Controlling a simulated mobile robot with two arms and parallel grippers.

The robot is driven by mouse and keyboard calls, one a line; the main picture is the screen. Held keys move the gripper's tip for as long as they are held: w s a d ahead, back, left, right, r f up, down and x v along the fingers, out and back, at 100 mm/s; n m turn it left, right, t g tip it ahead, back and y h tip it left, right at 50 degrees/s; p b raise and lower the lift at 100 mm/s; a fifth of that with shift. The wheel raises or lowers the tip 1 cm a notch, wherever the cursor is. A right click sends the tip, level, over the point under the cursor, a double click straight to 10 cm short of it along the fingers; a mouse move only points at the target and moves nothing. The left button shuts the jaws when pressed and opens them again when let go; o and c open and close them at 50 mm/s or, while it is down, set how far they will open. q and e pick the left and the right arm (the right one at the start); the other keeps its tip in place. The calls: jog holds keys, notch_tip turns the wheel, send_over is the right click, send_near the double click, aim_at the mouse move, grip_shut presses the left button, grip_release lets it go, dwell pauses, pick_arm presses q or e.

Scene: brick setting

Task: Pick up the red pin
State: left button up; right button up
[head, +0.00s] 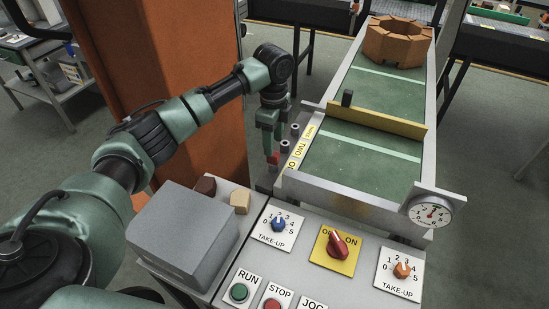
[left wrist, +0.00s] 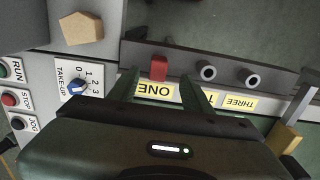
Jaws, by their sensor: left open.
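The red pin (head: 273,160) stands at the near-left edge of the conveyor, below my left gripper in the head view. In the left wrist view the red pin (left wrist: 158,67) is beside the yellow "ONE" label (left wrist: 155,90), in line with the gap between my fingers. My left gripper (head: 269,148) is open and points down over the pin; in the left wrist view its two fingers (left wrist: 160,80) are spread, with nothing held. I cannot tell whether the fingertips reach around the pin. My right gripper is not in view.
Two grey hollow posts (left wrist: 207,70) stand in the pin's row. A control panel (head: 257,262) with knobs and buttons, a grey box (head: 185,232) and a tan block (head: 240,202) are near. A yellow bar (head: 375,118) crosses the belt; an orange column (head: 150,60) rises behind my arm.

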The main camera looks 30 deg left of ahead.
aim_at(273, 161)
pick_arm(q)
jog(key=shift+s+f, duration=0.2)
jog(key=shift+f, duration=0.25)
notch_tip(273, 161, down, 5)
jog(key=shift+r+p, duration=0.2)
jog(key=shift+p, duration=0.4)
jog(key=shift+c, duration=0.3)
grip_shut()
